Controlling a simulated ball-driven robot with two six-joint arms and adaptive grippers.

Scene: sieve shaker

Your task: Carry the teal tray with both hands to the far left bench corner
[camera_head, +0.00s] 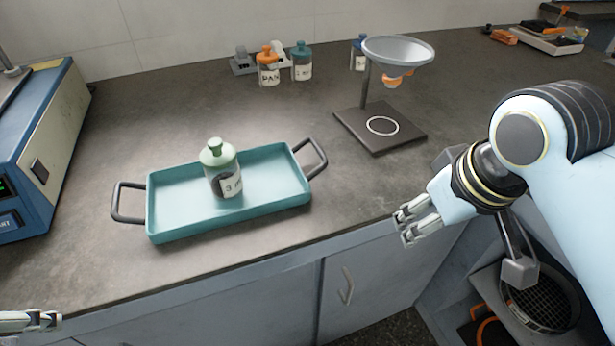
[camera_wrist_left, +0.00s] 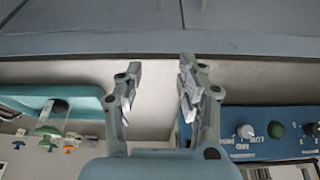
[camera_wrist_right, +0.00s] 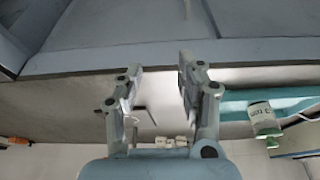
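The teal tray (camera_head: 282,196) sits on the dark bench, with a black handle at each end: the left handle (camera_head: 127,203) and the right handle (camera_head: 316,158). A jar with a pale green lid (camera_head: 220,170) stands upright in it. My right gripper (camera_head: 402,227) is apart from the tray, to the right of it near the bench's front edge. Its fingers are spread and empty in the right wrist view (camera_wrist_right: 158,85). My left gripper (camera_head: 55,320) shows only at the lower left corner, apart from the tray. Its fingers are open and empty in the left wrist view (camera_wrist_left: 158,85).
A blue and cream machine (camera_head: 45,150) stands at the left end of the bench. A funnel stand (camera_head: 385,130) stands right of the tray. Jars with orange (camera_head: 268,68) and teal (camera_head: 302,62) lids stand at the back.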

